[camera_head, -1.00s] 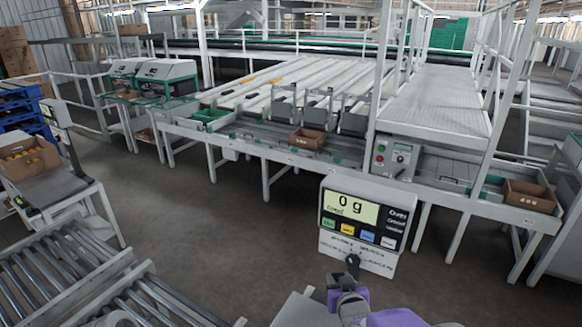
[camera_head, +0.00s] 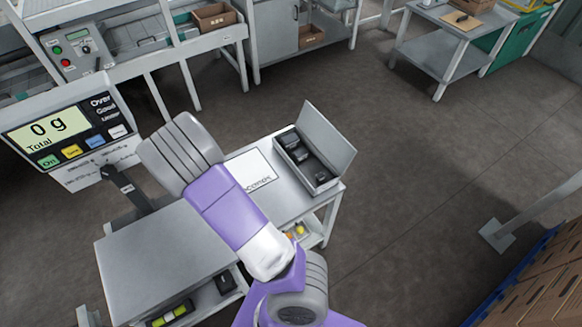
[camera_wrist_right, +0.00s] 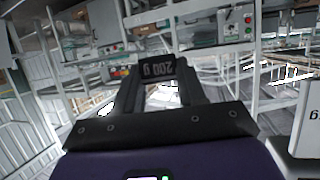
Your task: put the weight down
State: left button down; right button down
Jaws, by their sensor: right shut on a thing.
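In the right wrist view my right gripper (camera_wrist_right: 165,95) is shut on a dark block weight (camera_wrist_right: 171,69). Its marking reads 200 g and appears upside down. In the head view my purple and grey right arm crosses the table; its gripper and the weight cannot be made out there. An open weight box (camera_head: 321,187) with dark weights inside stands on the table's far right corner. My left gripper is not in view.
A printed sheet (camera_head: 252,170) lies between my arm and the box. The shelf below holds a black item (camera_head: 226,282) and a yellow-green item (camera_head: 172,313). Stacked cartons (camera_head: 545,285) stand at the lower right. The floor (camera_head: 400,190) beyond the table is clear.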

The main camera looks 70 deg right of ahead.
jog(key=s+d+f+m+g+h, duration=0.2)
jog(key=s+d+m+g, duration=0.1)
jog(key=s+d, duration=0.4)
jog(key=s+d+f+m+g+h, duration=0.1)
jog(key=s+d+f+m+g, duration=0.2)
jog(key=s+d, duration=0.35)
jog(key=m+g+b, duration=0.2)
jog(key=m+g, duration=0.3)
jog(key=g, duration=0.1)
send_over(308, 172)
jog(key=f, duration=0.8)
jog(key=shift+d, duration=0.35)
jog(key=shift+f+b, duration=0.75)
jog(key=shift+f, duration=1.35)
jog(key=shift+r, duration=0.1)
jog(key=shift+f+b, duration=0.55)
jog(key=shift+f, duration=0.05)
jog(key=shift+a, duration=0.1)
jog(key=c, duration=0.9)
grip_release()
jog(key=shift+a+f, duration=0.15)
